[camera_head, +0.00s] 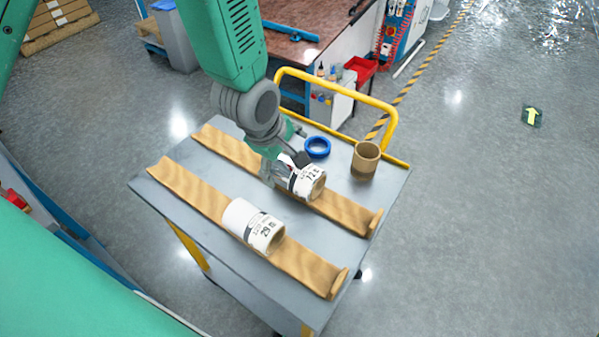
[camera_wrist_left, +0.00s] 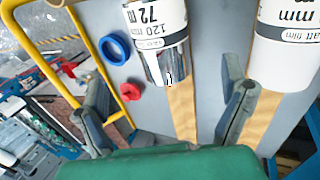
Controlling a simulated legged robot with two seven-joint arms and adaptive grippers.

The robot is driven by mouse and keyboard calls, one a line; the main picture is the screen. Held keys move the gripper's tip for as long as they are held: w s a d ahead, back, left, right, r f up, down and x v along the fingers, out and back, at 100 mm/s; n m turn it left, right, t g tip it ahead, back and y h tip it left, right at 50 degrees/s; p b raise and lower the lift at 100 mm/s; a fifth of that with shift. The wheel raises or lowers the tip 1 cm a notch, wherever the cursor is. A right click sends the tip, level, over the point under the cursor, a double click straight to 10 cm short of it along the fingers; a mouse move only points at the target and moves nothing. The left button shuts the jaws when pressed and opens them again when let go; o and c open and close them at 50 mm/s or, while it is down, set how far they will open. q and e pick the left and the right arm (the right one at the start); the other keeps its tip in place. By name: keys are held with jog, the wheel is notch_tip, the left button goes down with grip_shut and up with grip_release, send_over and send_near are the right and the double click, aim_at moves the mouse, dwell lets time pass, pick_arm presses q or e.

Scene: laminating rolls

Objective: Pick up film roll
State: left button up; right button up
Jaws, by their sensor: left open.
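Two white-labelled film rolls lie on their sides on wooden rails on a grey cart. The far roll (camera_head: 307,181), marked 72, rests on the far rail (camera_head: 344,211). The near roll (camera_head: 254,226), marked 29, rests on the near rail (camera_head: 305,268). My left gripper (camera_head: 283,166) is at the left end of the far roll, partly covering it. In the left wrist view my left gripper (camera_wrist_left: 165,88) is open, with the 72 m roll (camera_wrist_left: 158,40) lying between and beyond its fingers. The other roll (camera_wrist_left: 284,45) is outside the right finger. My right gripper is out of view.
A yellow handle (camera_head: 338,88) rises at the cart's back.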

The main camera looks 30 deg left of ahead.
aim_at(292, 169)
pick_arm(q)
jog(key=x, duration=1)
jog(key=shift+a+f, duration=0.1)
jog(key=shift+s, duration=0.1)
jog(key=c, duration=1.6)
jog(key=shift+o, duration=0.2)
